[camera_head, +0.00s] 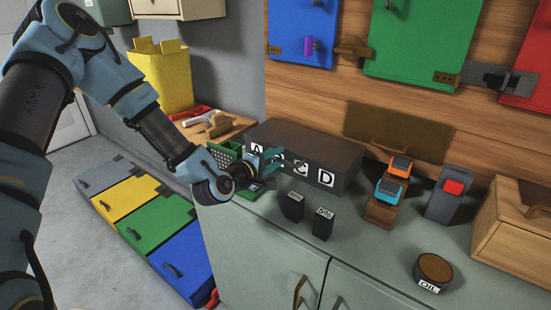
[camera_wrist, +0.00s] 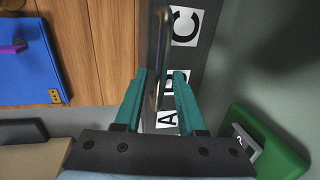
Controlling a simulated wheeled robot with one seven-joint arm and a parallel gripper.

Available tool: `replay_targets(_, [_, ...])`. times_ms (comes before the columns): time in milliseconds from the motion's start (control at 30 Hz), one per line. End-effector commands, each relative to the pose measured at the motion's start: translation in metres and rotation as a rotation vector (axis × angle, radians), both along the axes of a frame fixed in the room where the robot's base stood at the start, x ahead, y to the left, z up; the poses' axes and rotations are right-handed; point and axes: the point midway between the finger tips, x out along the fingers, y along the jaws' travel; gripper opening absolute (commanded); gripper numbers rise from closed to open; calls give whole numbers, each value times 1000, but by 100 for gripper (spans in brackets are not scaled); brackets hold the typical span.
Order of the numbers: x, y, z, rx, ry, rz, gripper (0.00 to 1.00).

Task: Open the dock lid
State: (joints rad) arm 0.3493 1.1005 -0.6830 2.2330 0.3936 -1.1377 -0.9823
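A long dark grey box (camera_head: 318,147) with white letter tiles on its front stands on the grey-green cabinet top, and I take it for the dock. Its top looks flat and closed. My gripper (camera_head: 272,156) is at the box's left front end, in front of the letters, and hides some of them. In the wrist view the dark lettered face (camera_wrist: 185,55) shows A, part of a letter, and C. My two teal fingers (camera_wrist: 158,95) are apart. A shiny metal bar (camera_wrist: 160,50) runs between them; I cannot tell whether they touch it.
A green piece (camera_head: 250,190) lies below my gripper. Two black blocks (camera_head: 308,216) stand in front of the box. To the right are orange and teal devices (camera_head: 392,180), a grey stand with a red button (camera_head: 450,190), an oil tin (camera_head: 433,272) and a wooden box (camera_head: 515,230).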

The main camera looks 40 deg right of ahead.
Motion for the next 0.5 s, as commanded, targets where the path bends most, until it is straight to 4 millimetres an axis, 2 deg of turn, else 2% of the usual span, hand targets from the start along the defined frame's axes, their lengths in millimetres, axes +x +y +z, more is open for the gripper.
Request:
replay_targets(33, [0, 0, 0, 0, 0, 0, 32])
replay_targets(300, [0, 0, 0, 0, 0, 0, 2])
replay_targets(500, [0, 0, 0, 0, 0, 0, 0])
